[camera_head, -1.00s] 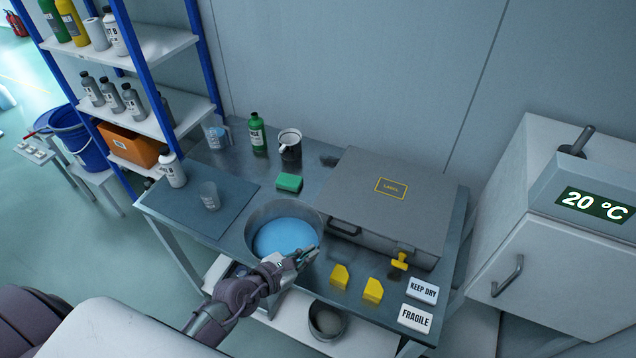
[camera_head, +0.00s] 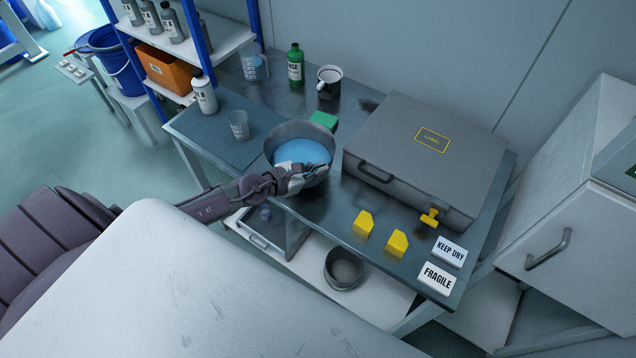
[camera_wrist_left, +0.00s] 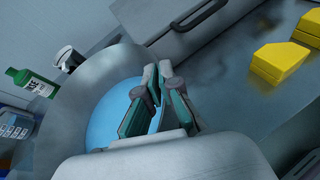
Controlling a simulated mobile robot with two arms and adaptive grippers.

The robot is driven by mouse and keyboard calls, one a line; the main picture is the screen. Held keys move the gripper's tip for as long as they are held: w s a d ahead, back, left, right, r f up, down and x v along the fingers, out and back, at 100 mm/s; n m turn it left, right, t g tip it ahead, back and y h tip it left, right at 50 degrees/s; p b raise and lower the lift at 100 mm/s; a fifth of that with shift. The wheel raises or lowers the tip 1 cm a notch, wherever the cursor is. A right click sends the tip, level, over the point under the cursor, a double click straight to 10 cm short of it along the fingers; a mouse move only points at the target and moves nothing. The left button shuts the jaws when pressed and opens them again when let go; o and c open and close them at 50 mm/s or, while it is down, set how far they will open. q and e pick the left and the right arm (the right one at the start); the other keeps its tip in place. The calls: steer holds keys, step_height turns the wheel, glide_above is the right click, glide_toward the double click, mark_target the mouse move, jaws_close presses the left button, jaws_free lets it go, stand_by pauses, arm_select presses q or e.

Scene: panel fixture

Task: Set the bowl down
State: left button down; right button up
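The grey metal bowl (camera_head: 287,133) holds blue content (camera_head: 303,151); it is near the table's front edge, left of the grey case. It partly covers the green sponge behind it. My left gripper (camera_head: 316,170) is at the bowl's front right rim. In the left wrist view its two fingers (camera_wrist_left: 158,98) are closed on the rim of the bowl (camera_wrist_left: 85,85). I cannot tell whether the bowl's base touches the metal table (camera_head: 325,205). My right gripper is not in view.
The grey case (camera_head: 430,150) stands right of the bowl. Yellow blocks (camera_head: 363,223) and white signs (camera_head: 437,279) lie at the front right. A clear beaker (camera_head: 239,126) stands on the dark mat (camera_head: 212,135) to the left. The green sponge (camera_head: 323,120), green bottle (camera_head: 295,66) and mug (camera_head: 329,82) are behind.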

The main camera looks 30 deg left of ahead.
arm_select(q)
steer(key=shift+w+f+b, duration=0.1)
steer(key=shift+f+b, duration=1.55)
steer(key=shift+f, duration=0.25)
steer(key=shift+f, duration=0.2)
steer(key=c, duration=1.3)
jaws_free()
steer(key=shift+r, duration=0.3)
steer(key=shift+b+v, duration=1.1)
steer(key=shift+v, duration=4.95)
